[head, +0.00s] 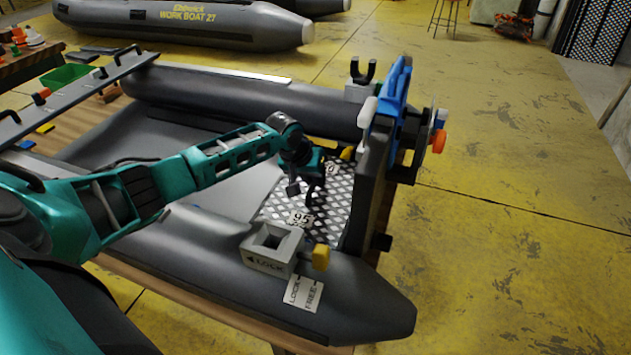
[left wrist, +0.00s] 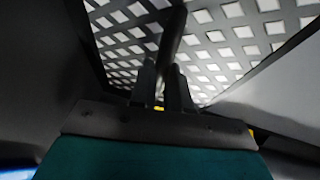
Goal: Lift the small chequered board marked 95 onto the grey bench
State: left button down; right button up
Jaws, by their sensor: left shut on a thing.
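The chequered board (head: 333,215), black with pale diamonds and a 95 label, is inside the grey boat, between its side tubes and beside the transom. My left gripper (head: 308,192) is over it, reaching in from the left. In the left wrist view, the gripper's two fingers (left wrist: 161,88) are shut on a dark bar that crosses the diamond pattern (left wrist: 232,45). The bar looks like the board's handle. I cannot tell whether the board touches the floor. A long grey plank-like surface (head: 85,90) at the left may be the grey bench. My right gripper is not in view.
The boat's tubes (head: 225,98) flank the board. The dark transom (head: 372,185) with a blue clamp (head: 388,100) stands right of the board. Yellow floor is clear further right.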

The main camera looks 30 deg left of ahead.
pick_arm(q)
notch_tip(320, 180, up, 6)
jog(key=shift+w+r+p, duration=0.1)
jog(key=shift+r+p, duration=0.15)
jog(key=shift+p, duration=0.65)
jog(key=s+a, duration=0.4)
jog(key=a, duration=1.4)
notch_tip(320, 180, up, 16)
jog(key=a+p, duration=0.1)
jog(key=p, duration=1.1)
jog(key=shift+s, duration=0.3)
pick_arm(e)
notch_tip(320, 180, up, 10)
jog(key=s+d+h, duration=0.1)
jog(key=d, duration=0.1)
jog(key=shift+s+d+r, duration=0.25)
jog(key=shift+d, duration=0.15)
